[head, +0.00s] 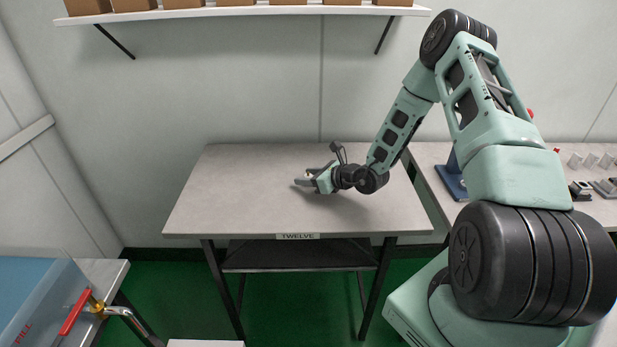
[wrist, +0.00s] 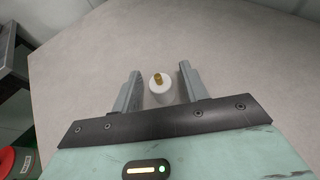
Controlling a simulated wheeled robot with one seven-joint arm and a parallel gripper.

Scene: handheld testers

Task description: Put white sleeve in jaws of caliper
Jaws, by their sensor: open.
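My gripper (head: 304,178) is low over the grey table labelled TWELVE (head: 230,190). In the wrist view my gripper (wrist: 160,70) is open, with a finger on each side of a small round white piece (wrist: 161,91). The piece has a brass-coloured part (wrist: 158,78) on top, and a gap shows between it and each finger. It may be the white sleeve, but I cannot tell for sure. In the head view it is not visible, hidden by my gripper or too small. I cannot make out a caliper in either view.
The rest of the TWELVE table is bare. A bench at the right holds a blue stand (head: 451,183), small pale cups (head: 590,161) and dark small devices (head: 580,190). A blue box (head: 35,295) and a red-handled valve (head: 75,312) are at the lower left. A shelf (head: 240,12) carries boxes.

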